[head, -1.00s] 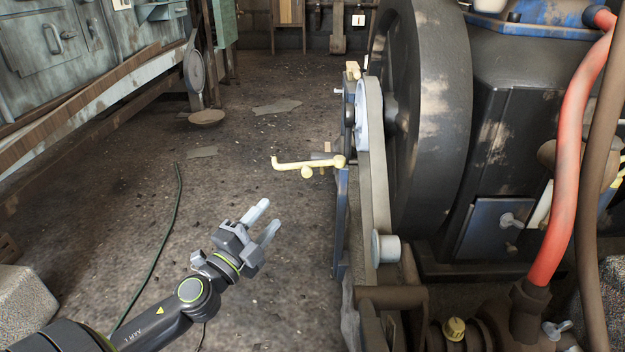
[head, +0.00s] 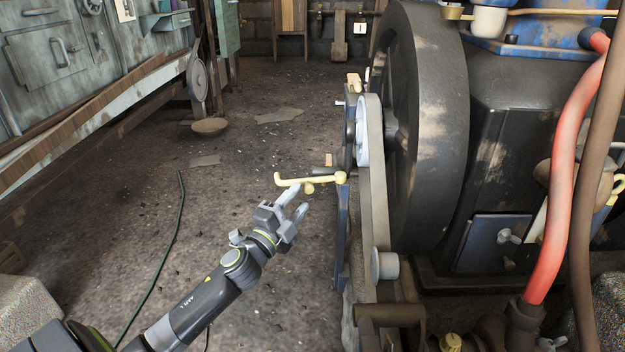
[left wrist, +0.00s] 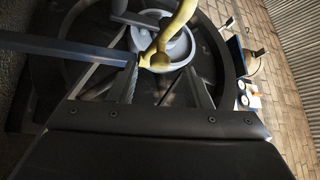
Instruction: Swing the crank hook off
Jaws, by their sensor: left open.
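The yellow crank hook (head: 312,181) sticks out to the left from the blue-grey bar at the engine's near side, with a short upturned end at its left. My left gripper (head: 293,203) is open just below and in front of the hook's left part in the head view. Its pale fingers point up and right toward it; I cannot tell whether they touch it. In the left wrist view the yellow hook (left wrist: 176,35) crosses the upper middle, in front of a pale round wheel. My right gripper is not in view.
A large dark flywheel (head: 424,120) and a belt (head: 372,190) stand just right of the hook. A red hose (head: 567,170) runs down at the right. The floor (head: 225,165) left of the hook is mostly clear.

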